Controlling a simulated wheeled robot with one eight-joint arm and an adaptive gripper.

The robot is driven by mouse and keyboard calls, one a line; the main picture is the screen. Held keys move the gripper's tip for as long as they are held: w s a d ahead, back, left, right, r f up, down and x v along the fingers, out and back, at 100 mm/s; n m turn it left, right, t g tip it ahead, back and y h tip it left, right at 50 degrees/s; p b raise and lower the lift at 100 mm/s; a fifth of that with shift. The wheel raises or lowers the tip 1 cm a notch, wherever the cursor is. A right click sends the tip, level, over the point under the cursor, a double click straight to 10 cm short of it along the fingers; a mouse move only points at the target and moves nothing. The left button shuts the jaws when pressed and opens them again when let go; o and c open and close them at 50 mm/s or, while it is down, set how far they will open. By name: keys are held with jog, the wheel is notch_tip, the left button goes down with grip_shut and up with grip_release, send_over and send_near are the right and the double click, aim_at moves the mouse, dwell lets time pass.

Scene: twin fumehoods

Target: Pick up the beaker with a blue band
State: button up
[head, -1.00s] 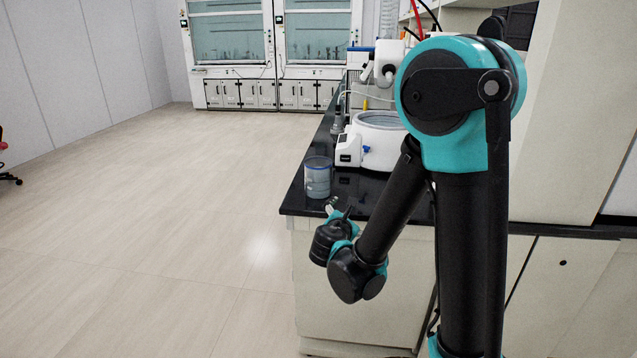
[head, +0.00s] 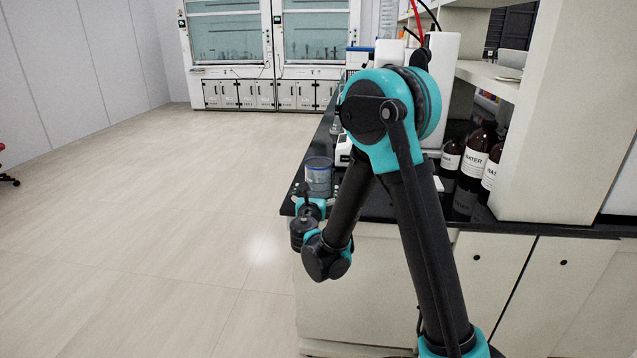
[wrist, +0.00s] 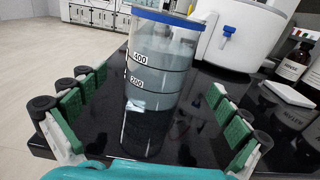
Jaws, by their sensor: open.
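The beaker (head: 318,176) is clear, with a blue band at its rim. It stands upright on the black bench top near its front left corner. In the wrist view the beaker (wrist: 157,85) shows marks reading 400 and 200, and it stands ahead of and between my fingers. My gripper (wrist: 155,115) is open, with a green-padded finger on each side, and I see no finger touching the beaker. In the head view my gripper (head: 308,190) is at the bench edge, just in front of the beaker, partly hidden by my wrist.
A white round-topped device (wrist: 240,35) stands behind the beaker to the right. Brown labelled bottles (head: 472,157) stand on the bench to the right, below a shelf (head: 490,78). The black bench top (wrist: 95,120) is bare left of the beaker. Open floor lies left of the bench.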

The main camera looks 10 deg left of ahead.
jog(key=shift+w, duration=3.35)
jog(key=shift+c, duration=0.2)
jog(key=c, duration=1.8)
jog(key=shift+c, duration=0.2)
